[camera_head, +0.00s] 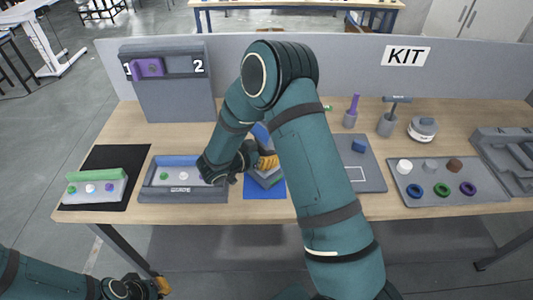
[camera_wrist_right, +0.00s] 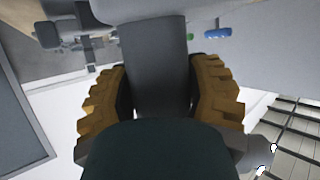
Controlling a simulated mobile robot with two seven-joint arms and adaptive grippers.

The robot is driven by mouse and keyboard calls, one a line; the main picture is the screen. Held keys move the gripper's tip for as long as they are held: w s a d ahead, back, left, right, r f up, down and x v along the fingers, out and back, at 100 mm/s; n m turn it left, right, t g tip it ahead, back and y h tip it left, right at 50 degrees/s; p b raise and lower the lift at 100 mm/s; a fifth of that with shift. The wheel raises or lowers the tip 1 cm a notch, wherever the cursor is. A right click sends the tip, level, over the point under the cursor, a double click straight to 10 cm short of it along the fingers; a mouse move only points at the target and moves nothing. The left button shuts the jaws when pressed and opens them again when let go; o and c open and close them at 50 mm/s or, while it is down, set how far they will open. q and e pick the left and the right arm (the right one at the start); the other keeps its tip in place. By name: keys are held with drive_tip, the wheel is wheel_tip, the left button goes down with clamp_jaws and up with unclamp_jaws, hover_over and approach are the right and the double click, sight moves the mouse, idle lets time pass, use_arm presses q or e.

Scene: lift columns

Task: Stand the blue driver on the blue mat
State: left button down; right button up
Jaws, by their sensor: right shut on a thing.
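The blue mat (camera_head: 250,189) lies on the table at the middle, partly hidden under my right arm. My right gripper (camera_head: 267,162) is over the mat, its fingers shut on a grey block-like thing (camera_head: 266,179). In the right wrist view, the fingers (camera_wrist_right: 160,95) sit on both sides of this grey thing (camera_wrist_right: 158,55). A small blue cylinder (camera_wrist_right: 218,33) shows beyond them; I cannot tell whether it is the blue driver. No blue driver is clear in the head view. My left gripper (camera_head: 161,286) is at the bottom left, away from the mat; its jaws are unclear.
A grey tray (camera_head: 184,195) stands left of the mat, and a black mat (camera_head: 118,155) with another tray lies further left. A purple-handled tool (camera_head: 354,104) stands in a holder behind. A hammer (camera_head: 396,101), a ring tray (camera_head: 453,203) and a slider panel (camera_head: 175,100) stand around.

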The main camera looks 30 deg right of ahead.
idle(0.5)
drive_tip(key=o, duration=1.4)
drive_tip(key=shift+f, duration=0.1)
